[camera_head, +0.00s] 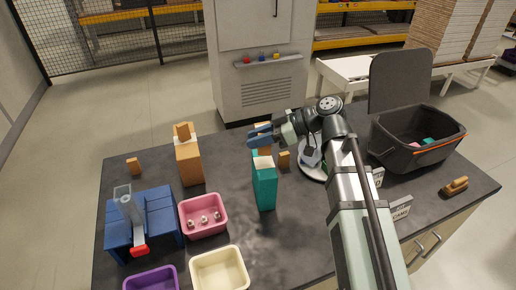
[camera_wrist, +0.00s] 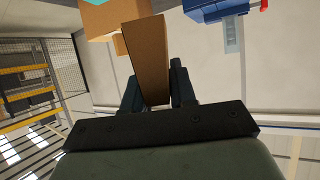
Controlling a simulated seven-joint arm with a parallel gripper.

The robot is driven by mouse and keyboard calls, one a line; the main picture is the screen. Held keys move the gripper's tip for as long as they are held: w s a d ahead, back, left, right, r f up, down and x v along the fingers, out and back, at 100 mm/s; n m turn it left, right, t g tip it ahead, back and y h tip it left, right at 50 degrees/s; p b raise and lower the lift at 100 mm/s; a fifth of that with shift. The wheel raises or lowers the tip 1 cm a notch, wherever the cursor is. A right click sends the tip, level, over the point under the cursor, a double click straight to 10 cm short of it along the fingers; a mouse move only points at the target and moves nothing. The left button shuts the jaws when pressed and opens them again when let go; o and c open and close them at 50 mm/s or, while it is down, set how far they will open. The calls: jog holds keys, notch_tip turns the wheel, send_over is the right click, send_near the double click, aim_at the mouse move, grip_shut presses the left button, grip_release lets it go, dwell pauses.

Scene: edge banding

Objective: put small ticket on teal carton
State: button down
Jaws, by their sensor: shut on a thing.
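The teal carton (camera_head: 265,188) stands upright on the dark table, with a pale patch (camera_head: 263,162) over its top edge. My gripper (camera_head: 262,134) is at the carton's top and shut on a small brown piece, which shows between the fingers in the wrist view (camera_wrist: 147,60). In the head view a bit of orange-brown shows under the fingers, just above the carton. I cannot tell whether the piece touches the carton. No printing shows on the held piece, so I cannot confirm it is the small ticket.
An orange carton (camera_head: 189,163) with a small block on top stands left. A pink bin (camera_head: 204,228), cream bin (camera_head: 219,270) and blue box (camera_head: 125,245) are at front left. A small brown block (camera_head: 284,160) is right of the teal carton. A dark open crate (camera_head: 400,157) stands right.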

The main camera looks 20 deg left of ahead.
jog(key=shift+f, duration=1.85)
jog(key=shift+f, duration=0.15)
jog(key=c, duration=0.9)
grip_release()
jog(key=shift+w+d+r, duration=0.1)
jog(key=shift+d+r, duration=0.05)
jog(key=shift+r, duration=0.1)
jog(key=v, duration=1.1)
jog(key=shift+d, duration=0.25)
jog(key=shift+w+r, duration=0.1)
